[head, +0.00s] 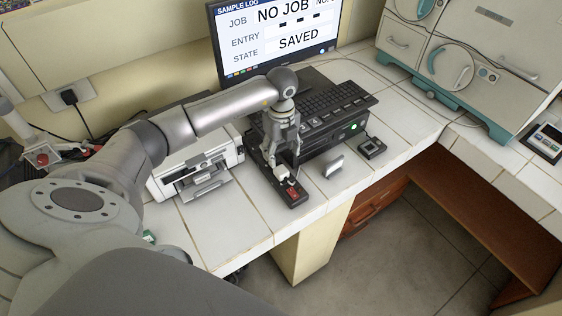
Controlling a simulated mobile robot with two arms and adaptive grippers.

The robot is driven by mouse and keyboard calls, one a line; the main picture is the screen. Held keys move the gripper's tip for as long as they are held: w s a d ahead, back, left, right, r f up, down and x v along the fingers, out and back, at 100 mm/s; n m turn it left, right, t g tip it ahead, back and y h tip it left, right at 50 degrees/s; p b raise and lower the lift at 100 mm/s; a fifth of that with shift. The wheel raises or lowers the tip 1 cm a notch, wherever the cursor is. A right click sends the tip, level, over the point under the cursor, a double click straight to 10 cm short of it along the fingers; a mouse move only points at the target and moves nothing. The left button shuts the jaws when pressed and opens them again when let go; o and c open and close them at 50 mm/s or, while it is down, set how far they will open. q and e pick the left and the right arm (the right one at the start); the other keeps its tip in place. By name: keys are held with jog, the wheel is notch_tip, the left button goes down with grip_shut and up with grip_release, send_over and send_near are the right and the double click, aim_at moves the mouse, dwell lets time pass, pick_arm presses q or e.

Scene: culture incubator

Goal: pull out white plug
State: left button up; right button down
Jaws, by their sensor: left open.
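A white plug (283,173) sits at the black power strip (294,198), which has a red switch at its near end. The strip lies on the white tiled counter near its front edge. My left gripper (284,162) points down over the strip, with its open fingers around or just above the plug. Whether the fingers touch the plug I cannot tell, and they partly hide it and the far part of the strip. My right gripper is not in view.
A black computer unit (335,130) with a keyboard on top stands right of the gripper, below the monitor (275,38). A white printer (196,168) is left. A small pale upright object (333,166) and a black box (371,147) stand right. A cream incubator (470,60) is farther right.

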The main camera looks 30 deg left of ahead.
aim_at(281, 170)
pick_arm(q)
notch_tip(281, 170, down, 9)
jog(key=b, duration=0.6)
jog(key=shift+r, duration=0.2)
dwell(0.7)
grip_shut()
jog(key=shift+r, duration=0.1)
jog(key=shift+r, duration=0.1)
jog(key=shift+r+p, duration=2.35)
jog(key=shift+r, duration=0.5)
